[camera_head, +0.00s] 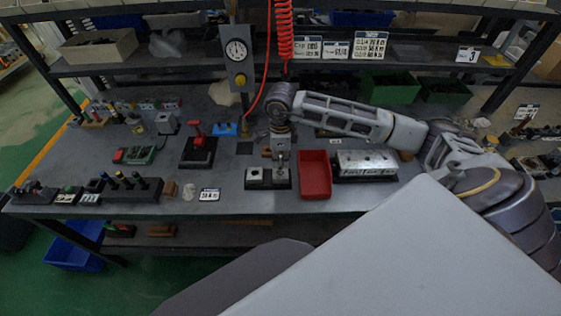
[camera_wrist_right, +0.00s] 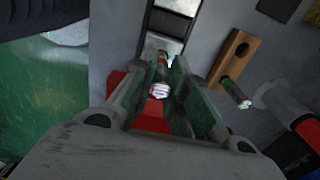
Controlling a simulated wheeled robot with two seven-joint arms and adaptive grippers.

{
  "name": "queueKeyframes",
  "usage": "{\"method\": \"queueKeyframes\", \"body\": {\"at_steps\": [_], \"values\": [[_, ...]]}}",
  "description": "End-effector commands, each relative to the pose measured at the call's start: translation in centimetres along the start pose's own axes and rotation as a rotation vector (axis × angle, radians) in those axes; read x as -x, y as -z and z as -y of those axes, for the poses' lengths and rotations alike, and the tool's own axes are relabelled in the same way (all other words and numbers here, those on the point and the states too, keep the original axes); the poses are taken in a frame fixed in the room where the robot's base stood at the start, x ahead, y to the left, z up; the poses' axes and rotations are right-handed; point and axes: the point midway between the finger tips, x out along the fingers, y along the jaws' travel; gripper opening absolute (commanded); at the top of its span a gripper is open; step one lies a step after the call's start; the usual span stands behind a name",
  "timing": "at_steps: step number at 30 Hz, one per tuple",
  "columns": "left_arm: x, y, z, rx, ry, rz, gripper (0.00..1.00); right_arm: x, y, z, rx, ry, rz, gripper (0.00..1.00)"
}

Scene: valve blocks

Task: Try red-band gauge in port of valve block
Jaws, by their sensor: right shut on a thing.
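The valve block (camera_head: 257,175) stands near the table's front edge, a dark base with two pale blocks. My right gripper (camera_head: 281,158) is directly above its right-hand part, pointing down. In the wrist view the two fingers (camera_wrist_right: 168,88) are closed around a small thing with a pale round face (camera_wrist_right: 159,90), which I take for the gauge. My left gripper is not in view.
A red tray (camera_head: 315,175) sits right of the valve block, with a silver manifold (camera_head: 365,163) beyond it. A dark rack (camera_head: 125,188) with several upright pieces stands at left. A gauge post (camera_head: 239,67) rises behind. A red coiled hose (camera_head: 284,38) hangs near my right arm.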

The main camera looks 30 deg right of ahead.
Motion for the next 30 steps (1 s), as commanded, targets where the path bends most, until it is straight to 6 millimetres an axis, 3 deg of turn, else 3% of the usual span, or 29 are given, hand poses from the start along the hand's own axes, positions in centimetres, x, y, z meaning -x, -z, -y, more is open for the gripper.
{"method": "queueKeyframes", "body": {"at_steps": [8,30], "values": [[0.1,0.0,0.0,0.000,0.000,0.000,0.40,0.0,0.0,-0.1,0.001,-0.003,-0.002,0.00],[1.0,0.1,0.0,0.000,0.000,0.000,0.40,2.3,0.0,0.0,0.000,-0.001,0.000,0.00]]}}
